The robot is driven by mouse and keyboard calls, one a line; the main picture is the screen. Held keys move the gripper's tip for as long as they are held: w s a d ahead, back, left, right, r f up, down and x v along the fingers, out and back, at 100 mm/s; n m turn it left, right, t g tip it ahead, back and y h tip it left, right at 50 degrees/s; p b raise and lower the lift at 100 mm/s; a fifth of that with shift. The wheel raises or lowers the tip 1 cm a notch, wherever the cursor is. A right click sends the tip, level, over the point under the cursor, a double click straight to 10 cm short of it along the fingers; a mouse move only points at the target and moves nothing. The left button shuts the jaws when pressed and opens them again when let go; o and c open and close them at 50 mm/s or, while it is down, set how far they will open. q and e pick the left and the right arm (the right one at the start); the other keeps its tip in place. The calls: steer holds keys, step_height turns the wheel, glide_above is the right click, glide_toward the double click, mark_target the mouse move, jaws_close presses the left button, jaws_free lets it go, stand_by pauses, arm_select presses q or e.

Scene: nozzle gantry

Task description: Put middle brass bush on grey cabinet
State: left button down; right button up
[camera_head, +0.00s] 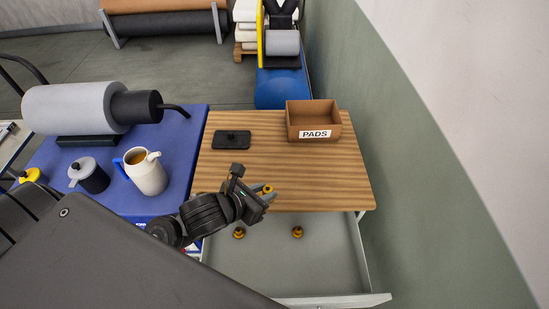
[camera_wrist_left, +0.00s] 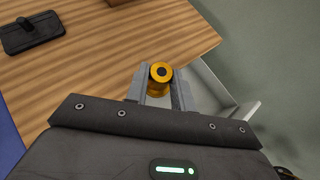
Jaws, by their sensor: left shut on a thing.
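My left gripper (camera_head: 269,193) is shut on a brass bush (camera_head: 267,188). In the left wrist view the bush (camera_wrist_left: 160,72) sits between the two grey fingers, its round end with a dark hole facing the camera. The gripper is over the front edge of the wood-striped top of the grey cabinet (camera_head: 285,174); the height above it is hard to tell. Two more brass bushes, a left one (camera_head: 239,233) and a right one (camera_head: 297,232), stand apart in the open grey drawer (camera_head: 325,265). My right gripper is not in view.
On the cabinet top are a black flat holder (camera_head: 231,140) and a brown box marked PADS (camera_head: 314,119). The middle and right of the top are clear. The blue surface (camera_head: 185,150) at left carries a jug (camera_head: 148,172), a dark pot (camera_head: 91,178) and a large grey roller (camera_head: 70,107).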

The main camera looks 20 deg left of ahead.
arm_select(q)
steer(key=w+b, duration=0.1)
steer(key=w+a+f+b, duration=0.1)
steer(key=shift+a+f+b, duration=0.2)
steer(key=shift+f+b, duration=0.1)
steer(key=shift+b, duration=0.05)
steer(key=shift+w+d+r+b, duration=0.1)
steer(key=shift+w+d+b, duration=0.05)
steer(key=shift+w+b, duration=0.2)
steer(key=w+a+f+b, duration=0.1)
steer(key=w+f, duration=0.1)
steer(key=w+a+f+b, duration=0.1)
steer(key=w+a+f, duration=0.1)
steer(key=w, duration=0.1)
steer(key=w+a+f, duration=0.2)
steer(key=w+f, duration=0.1)
steer(key=shift+w+b, duration=0.2)
steer(key=shift+b, duration=0.2)
steer(key=shift+w+a+f, duration=0.2)
steer(key=shift+w+f, duration=0.25)
steer(key=shift+f, duration=0.2)
step_height(320, 180, down, 3)
steer(key=shift+w+r+p, duration=0.1)
steer(key=shift+p, duration=0.7)
steer(key=shift+f, duration=0.25)
